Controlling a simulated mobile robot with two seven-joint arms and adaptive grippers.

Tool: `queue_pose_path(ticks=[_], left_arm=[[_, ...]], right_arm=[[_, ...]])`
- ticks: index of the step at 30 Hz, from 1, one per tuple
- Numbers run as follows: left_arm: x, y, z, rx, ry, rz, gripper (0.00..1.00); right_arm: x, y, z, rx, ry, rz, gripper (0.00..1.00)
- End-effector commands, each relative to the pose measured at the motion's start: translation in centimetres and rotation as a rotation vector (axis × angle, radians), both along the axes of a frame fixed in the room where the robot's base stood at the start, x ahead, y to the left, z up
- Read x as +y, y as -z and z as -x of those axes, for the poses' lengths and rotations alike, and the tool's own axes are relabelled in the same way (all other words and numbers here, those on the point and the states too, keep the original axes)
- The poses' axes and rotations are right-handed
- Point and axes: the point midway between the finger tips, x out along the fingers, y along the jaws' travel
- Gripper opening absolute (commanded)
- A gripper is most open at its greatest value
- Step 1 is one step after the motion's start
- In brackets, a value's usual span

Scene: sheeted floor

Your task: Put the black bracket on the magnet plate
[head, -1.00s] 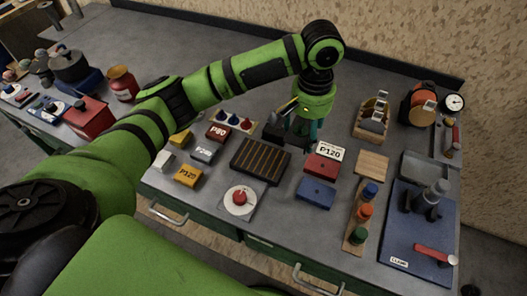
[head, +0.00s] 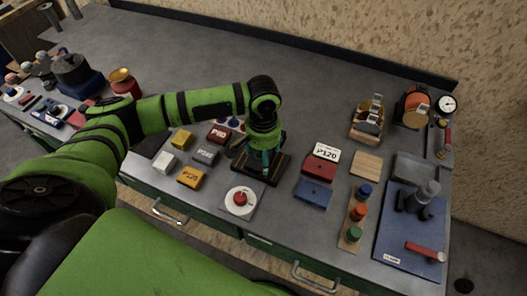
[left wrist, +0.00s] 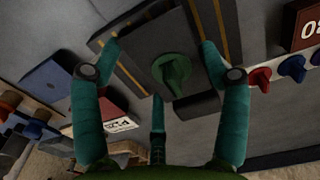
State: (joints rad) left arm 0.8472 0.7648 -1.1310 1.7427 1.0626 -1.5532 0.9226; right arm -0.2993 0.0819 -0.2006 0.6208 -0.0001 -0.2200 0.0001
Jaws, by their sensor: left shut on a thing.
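The magnet plate (head: 272,177) is a dark slab with yellow stripes on the bench, partly hidden by my arm in the head view. It also shows in the left wrist view (left wrist: 232,25). My left gripper (head: 262,168) points down over this plate. In the left wrist view the gripper (left wrist: 165,85) has its fingers around the black bracket (left wrist: 197,107), which has a green rounded part between the fingers. The bracket overlaps the plate in that view; whether it touches the plate I cannot tell. My right gripper is out of view.
Several sanding blocks, including a grey one (head: 206,155), lie left of the plate. A pale square with a red knob (head: 240,198) is in front.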

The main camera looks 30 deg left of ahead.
Motion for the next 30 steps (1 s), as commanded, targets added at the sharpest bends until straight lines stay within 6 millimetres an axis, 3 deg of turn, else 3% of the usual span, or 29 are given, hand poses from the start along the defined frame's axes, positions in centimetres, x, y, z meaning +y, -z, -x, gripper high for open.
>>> queue_pose_path(ticks=[7, 8, 9, 10, 23, 30], left_arm=[[0.0, 0.2, 0.0, 0.001, 0.0, 0.0, 0.33], [0.0, 0.3, 0.0, 0.001, 0.0, 0.0, 0.8], [0.0, 0.3, 0.0, 0.001, 0.0, 0.0, 0.96], [0.0, 0.3, 0.0, 0.001, 0.0, 0.0, 0.99], [0.0, -0.1, -0.1, -0.002, 0.001, 0.0, 0.99], [-0.1, -3.9, -0.2, -0.006, 0.001, 0.003, 0.99]], right_arm=[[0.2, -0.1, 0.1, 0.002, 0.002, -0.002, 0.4], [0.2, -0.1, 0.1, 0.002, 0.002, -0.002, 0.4], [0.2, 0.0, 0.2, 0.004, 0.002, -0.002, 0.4], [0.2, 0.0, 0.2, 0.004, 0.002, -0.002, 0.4], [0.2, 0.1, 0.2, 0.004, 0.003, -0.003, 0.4], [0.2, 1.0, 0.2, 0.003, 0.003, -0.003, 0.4]])
